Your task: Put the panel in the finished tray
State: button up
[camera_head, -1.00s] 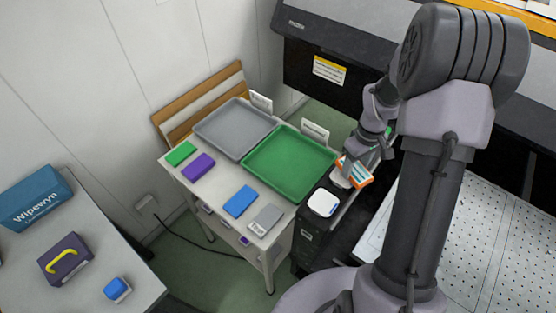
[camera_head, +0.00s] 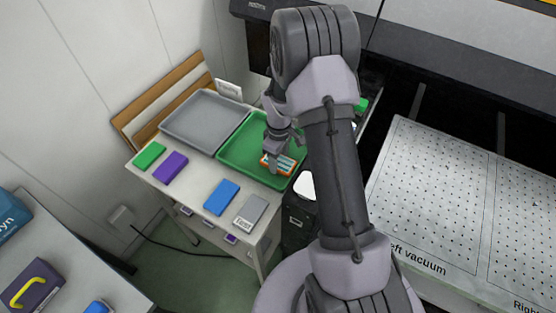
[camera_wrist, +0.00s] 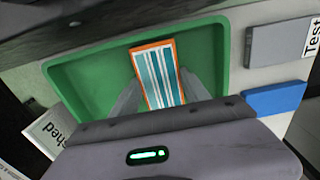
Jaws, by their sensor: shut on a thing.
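The panel (camera_wrist: 158,76) is a flat rectangle with an orange edge and teal and white stripes. In the head view the panel (camera_head: 286,164) is over the front right part of the green tray (camera_head: 229,153). My gripper (camera_head: 274,160) is shut on it, with a finger at each long side in the wrist view (camera_wrist: 158,92). The green tray also fills much of the wrist view (camera_wrist: 70,90). A sign reading "...shed" (camera_wrist: 50,130) stands beside it. I cannot tell whether the panel touches the tray floor. The green tray holds nothing else visible.
A grey tray (camera_head: 172,132) lies left of the green one. Green (camera_head: 150,155), purple (camera_head: 171,167), blue (camera_head: 222,197) and grey (camera_head: 251,210) blocks lie along the table's front. A perforated vacuum bed (camera_head: 440,200) is at the right.

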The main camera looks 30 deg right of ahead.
jog(key=shift+r, duration=0.15)
jog(key=shift+f, duration=0.2)
jog(key=o, duration=1.5)
